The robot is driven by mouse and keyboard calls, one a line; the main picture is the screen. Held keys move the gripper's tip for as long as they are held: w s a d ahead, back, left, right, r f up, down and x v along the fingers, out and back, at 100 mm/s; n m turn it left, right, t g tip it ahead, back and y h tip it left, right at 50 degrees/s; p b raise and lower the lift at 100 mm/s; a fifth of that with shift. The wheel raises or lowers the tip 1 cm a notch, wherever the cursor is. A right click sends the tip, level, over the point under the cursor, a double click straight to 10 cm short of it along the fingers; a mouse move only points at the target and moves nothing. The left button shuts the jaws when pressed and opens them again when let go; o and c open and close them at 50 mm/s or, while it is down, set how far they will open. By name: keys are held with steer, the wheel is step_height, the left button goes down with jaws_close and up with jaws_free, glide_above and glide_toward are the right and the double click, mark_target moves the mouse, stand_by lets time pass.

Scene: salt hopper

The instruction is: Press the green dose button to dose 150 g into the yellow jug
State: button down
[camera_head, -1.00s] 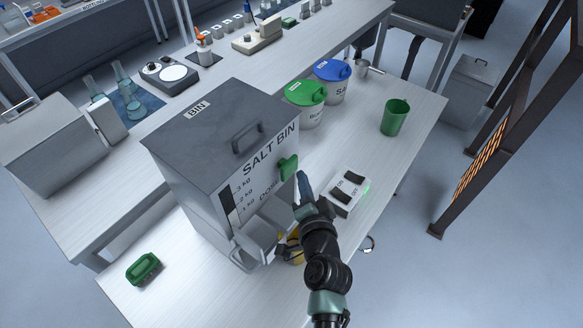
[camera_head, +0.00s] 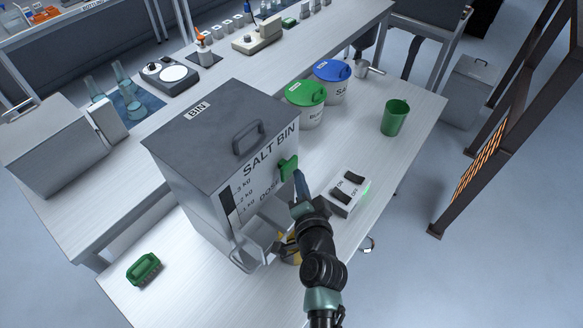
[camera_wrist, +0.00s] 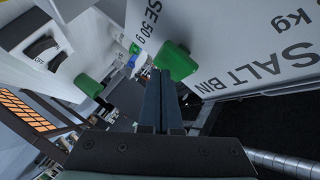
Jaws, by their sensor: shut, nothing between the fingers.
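The grey salt bin (camera_head: 215,150) stands on the light bench, its labelled front facing right. The green dose button (camera_head: 289,167) sticks out from that front; it also shows large in the wrist view (camera_wrist: 176,62). My gripper (camera_head: 299,178) is shut and empty, its fingertips close to the button. In the wrist view the shut fingertips (camera_wrist: 160,76) lie at the button's lower left edge; I cannot tell whether they touch it. The yellow jug (camera_head: 291,254) is mostly hidden behind my arm and the bin's chute (camera_head: 262,240).
A switch box (camera_head: 346,195) with ON and OFF rockers and a green light sits right of my gripper. A green cup (camera_head: 395,118) and two lidded tubs, green-lidded (camera_head: 306,93) and blue-lidded (camera_head: 332,70), stand behind.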

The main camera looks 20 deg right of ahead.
steer(key=shift+w+a+p, duration=0.4)
steer(key=shift+w+a, duration=0.2)
steer(key=shift+w, duration=0.2)
stand_by(1.1)
steer(key=shift+s, duration=0.1)
steer(key=shift+s+d+b, duration=0.7)
steer(key=shift+s+d, duration=0.1)
steer(key=shift+s, duration=0.2)
steer(key=shift+d, duration=0.1)
steer(key=s+d+b, duration=0.1)
steer(key=s, duration=0.1)
steer(key=s+d+b, duration=0.1)
steer(key=s+d, duration=0.1)
steer(key=shift+b, duration=0.3)
stand_by(0.7)
